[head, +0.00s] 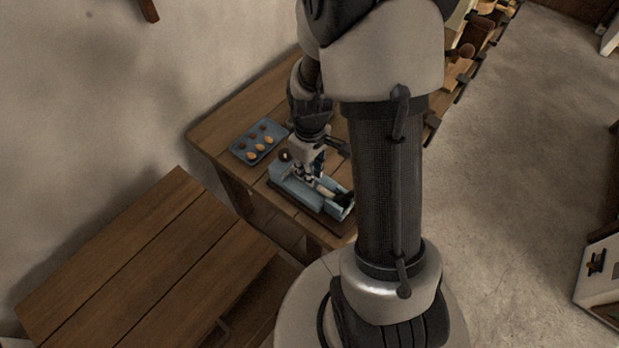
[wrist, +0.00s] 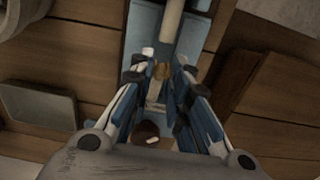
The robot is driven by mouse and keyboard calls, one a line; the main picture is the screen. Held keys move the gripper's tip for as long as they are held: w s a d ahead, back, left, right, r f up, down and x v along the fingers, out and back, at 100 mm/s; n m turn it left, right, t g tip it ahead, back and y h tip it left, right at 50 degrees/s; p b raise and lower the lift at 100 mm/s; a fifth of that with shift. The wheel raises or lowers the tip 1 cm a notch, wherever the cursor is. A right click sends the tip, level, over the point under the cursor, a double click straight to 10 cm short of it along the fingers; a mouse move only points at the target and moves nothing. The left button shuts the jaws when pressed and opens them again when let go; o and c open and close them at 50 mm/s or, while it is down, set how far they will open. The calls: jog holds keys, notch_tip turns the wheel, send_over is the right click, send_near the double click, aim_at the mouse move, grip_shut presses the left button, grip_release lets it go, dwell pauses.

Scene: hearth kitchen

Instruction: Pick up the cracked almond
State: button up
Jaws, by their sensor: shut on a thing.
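My gripper (head: 306,176) is lowered over a blue cracking device (head: 325,205) on the wooden table. In the wrist view my gripper (wrist: 163,80) has its fingertips drawn in on either side of a small tan almond (wrist: 160,71) and is shut on it. The almond is at the level of the blue device's (wrist: 137,40) channel; whether it touches the device I cannot tell. Its crack is too small to see. In the head view the fingers hide the almond. A pale rod (wrist: 172,18) runs along the device beyond the fingertips.
A blue tray (head: 239,149) with several brown and tan nuts lies left of the device. A round dark brown piece (head: 285,156) is at the device's near-left end. A bare wooden table (head: 150,255) stands at lower left. Other wooden items (head: 470,50) stand at upper right.

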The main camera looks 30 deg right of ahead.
jog(key=shift+r, duration=0.2)
jog(key=shift+r+p, duration=2.5)
jog(key=shift+r, duration=0.45)
